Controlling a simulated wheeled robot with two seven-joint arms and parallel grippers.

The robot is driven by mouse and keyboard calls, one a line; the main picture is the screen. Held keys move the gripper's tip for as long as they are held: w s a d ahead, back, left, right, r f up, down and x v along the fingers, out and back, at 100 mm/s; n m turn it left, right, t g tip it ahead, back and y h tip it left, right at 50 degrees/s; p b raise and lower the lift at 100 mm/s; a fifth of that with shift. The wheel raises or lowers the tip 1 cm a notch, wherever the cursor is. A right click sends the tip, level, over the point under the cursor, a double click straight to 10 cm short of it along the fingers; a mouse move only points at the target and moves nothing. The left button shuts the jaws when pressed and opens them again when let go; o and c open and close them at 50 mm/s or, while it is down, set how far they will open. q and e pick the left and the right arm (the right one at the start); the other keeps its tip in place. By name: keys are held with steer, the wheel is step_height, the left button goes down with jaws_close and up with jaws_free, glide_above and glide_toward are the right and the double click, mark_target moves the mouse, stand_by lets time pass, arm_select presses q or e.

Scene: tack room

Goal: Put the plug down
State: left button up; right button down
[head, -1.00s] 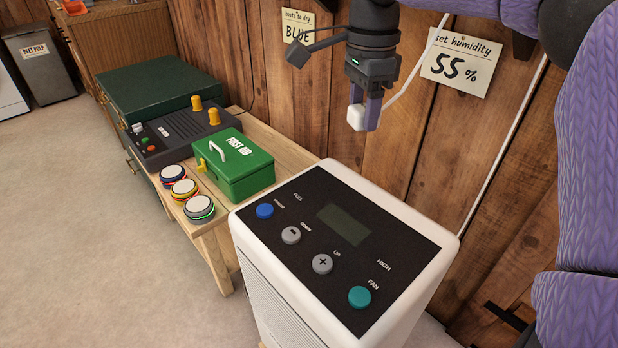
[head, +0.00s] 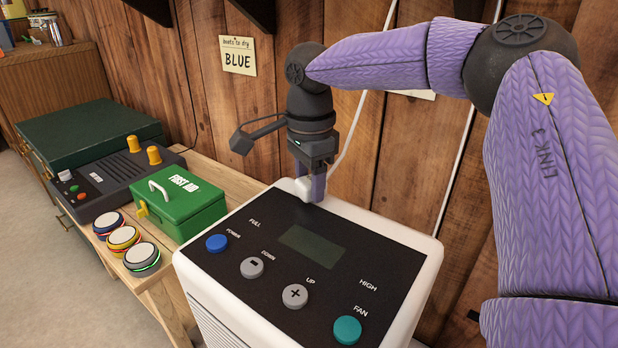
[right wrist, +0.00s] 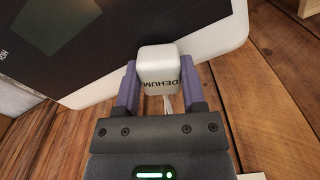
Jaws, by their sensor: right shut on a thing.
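The white plug (right wrist: 158,68) is between the two purple fingers of my right gripper (right wrist: 160,85), which is shut on it. In the head view the plug (head: 303,189) shows at the fingertips of my right gripper (head: 312,187), at the back edge of the white dehumidifier's top (head: 415,238). I cannot tell whether the plug touches that top. My left gripper is not in view.
The dehumidifier's dark panel has a blank display (head: 312,248) and several buttons. To its left, a wooden bench (head: 235,183) holds a green first aid box (head: 180,205), a dark radio-like box (head: 115,180) and three round coloured discs (head: 124,240). A plank wall stands behind.

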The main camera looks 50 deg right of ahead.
steer(key=shift+f, duration=0.4)
steer(key=shift+c, duration=1.2)
jaws_free()
steer(key=shift+o, duration=0.3)
